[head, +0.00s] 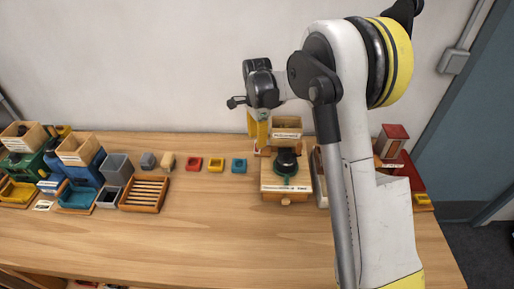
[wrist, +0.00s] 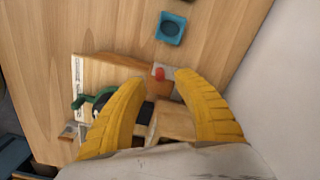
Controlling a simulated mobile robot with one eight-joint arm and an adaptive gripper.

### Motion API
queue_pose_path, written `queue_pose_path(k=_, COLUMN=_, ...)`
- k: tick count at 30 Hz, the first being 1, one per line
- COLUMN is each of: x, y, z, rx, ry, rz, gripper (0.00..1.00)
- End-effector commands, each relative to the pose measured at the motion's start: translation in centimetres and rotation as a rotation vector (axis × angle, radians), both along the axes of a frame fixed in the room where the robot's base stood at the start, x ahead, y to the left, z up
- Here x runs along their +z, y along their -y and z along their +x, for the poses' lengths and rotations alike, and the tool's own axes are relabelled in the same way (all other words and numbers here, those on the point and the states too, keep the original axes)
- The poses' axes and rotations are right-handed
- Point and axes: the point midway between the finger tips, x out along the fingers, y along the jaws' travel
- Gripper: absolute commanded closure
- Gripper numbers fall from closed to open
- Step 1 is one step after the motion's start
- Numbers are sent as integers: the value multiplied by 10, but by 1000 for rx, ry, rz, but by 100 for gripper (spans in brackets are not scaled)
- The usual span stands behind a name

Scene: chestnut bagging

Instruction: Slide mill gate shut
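A grey plate with a red knob (wrist: 158,73), which looks like the gate, sticks out beside the wooden parts. My gripper (wrist: 161,80) is open, with its yellow fingers either side of the red knob in the picture. I cannot tell whether they touch it. In the head view my gripper (head: 259,145) hangs at the mill's back left.
A wooden labelled box (head: 287,127) stands behind the mill. A teal tray (head: 239,165) lies to its left, with yellow (head: 216,165) and red (head: 195,163) ones beyond. A slatted rack (head: 145,193) is farther left. The table's front middle is clear.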

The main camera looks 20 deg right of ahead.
Motion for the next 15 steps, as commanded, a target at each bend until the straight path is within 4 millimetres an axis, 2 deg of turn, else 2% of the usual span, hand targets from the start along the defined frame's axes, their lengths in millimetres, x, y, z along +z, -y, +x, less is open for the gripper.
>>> queue_pose_path(k=1, x=-11, y=0, z=0, rx=0, ry=0, rz=0, gripper=64)
queue_pose_path(k=6, x=-31, y=0, z=0, rx=1, ry=0, rz=0, gripper=64)
queue_pose_path(k=15, x=-37, y=0, z=0, rx=1, ry=0, rz=0, gripper=64)
